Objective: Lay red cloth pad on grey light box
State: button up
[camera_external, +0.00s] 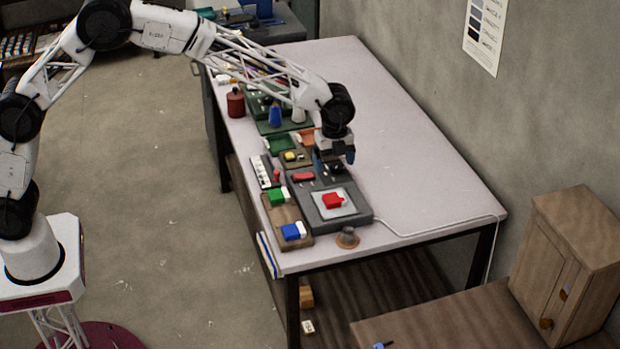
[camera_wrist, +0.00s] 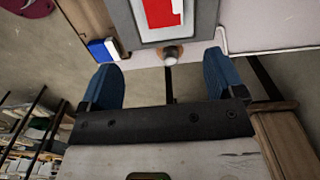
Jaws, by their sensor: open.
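A red cloth pad (camera_external: 333,200) lies on the pale panel of the grey light box (camera_external: 358,213) near the table's front end. In the wrist view the red pad (camera_wrist: 163,12) shows at the top edge, partly cut off, on the light box's pale panel (camera_wrist: 172,32). My gripper (camera_external: 335,160) is above the back part of the light box, beyond the pad and apart from it. In the wrist view its two blue fingers are wide apart with nothing between them.
A wooden tray (camera_external: 288,215) with a green-and-white and a blue-and-white block stands left of the light box. A small round grey-topped object (camera_external: 347,238) stands in front of it. A white cable (camera_external: 440,228) runs right. The table's right side (camera_external: 405,130) is clear.

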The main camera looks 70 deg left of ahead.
jog(key=s+a+r+n, duration=0.3)
jog(key=s+r, duration=0.4)
jog(key=s, duration=0.3)
jog(key=s+a+r+n+t, duration=0.1)
jog(key=s+a+r+n, duration=0.15)
jog(key=s+r, duration=0.55)
jog(key=s+a+r+n, duration=0.25)
jog(key=s+r, duration=0.25)
jog(key=s, duration=0.7)
jog(key=s+a+f+n, duration=0.1)
jog(key=s+n, duration=0.3)
jog(key=s, duration=1.3)
jog(key=s+a+f+n+t, duration=0.1)
jog(key=s+n, duration=0.4)
jog(key=s, duration=1.2)
jog(key=shift+a+n+t, duration=0.3)
jog(key=shift+a, duration=0.55)
